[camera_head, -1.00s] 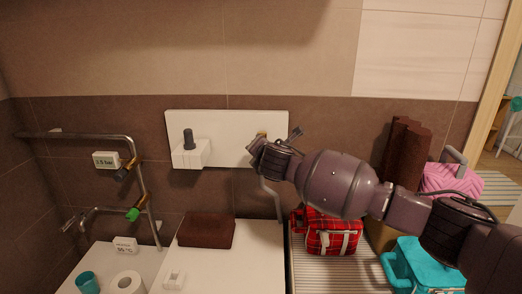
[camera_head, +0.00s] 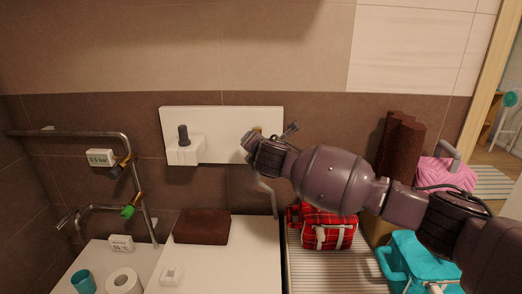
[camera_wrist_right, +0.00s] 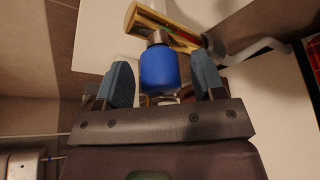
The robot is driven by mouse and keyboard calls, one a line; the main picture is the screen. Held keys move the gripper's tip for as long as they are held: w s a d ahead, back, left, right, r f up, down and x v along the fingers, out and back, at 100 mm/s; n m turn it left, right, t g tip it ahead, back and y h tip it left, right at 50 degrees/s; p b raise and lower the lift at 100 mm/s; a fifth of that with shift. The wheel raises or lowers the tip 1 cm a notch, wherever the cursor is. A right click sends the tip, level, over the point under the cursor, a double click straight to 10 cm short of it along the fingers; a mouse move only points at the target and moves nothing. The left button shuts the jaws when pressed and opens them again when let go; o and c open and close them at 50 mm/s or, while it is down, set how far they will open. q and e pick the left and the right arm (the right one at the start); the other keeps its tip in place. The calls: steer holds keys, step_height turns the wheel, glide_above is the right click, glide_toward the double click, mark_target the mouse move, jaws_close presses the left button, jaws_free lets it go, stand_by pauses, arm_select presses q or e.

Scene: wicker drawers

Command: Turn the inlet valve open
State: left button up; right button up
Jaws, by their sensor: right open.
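A brass valve (camera_wrist_right: 160,25) with a blue knob (camera_wrist_right: 159,68) shows in the right wrist view, by the white panel. My right gripper (camera_wrist_right: 165,82) is open, with one finger on each side of the blue knob. Gaps show between the fingers and the knob, so it is not clamped. In the head view my right gripper (camera_head: 252,140) is in front of the white panel (camera_head: 225,120) and hides most of this valve. On the pipes at left are a brass valve with a dark handle (camera_head: 119,166) and one with a green handle (camera_head: 129,210). My left gripper is out of view.
A dark grey peg (camera_head: 183,133) stands on a white block on the panel. Below are a brown folded towel (camera_head: 202,227), a toilet roll (camera_head: 124,282) and a teal cup (camera_head: 83,282). Red plaid (camera_head: 330,231) and teal (camera_head: 418,262) bags sit at right.

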steer(key=b+v, duration=0.1)
steer(key=v, duration=0.9)
steer(key=shift+s, duration=0.15)
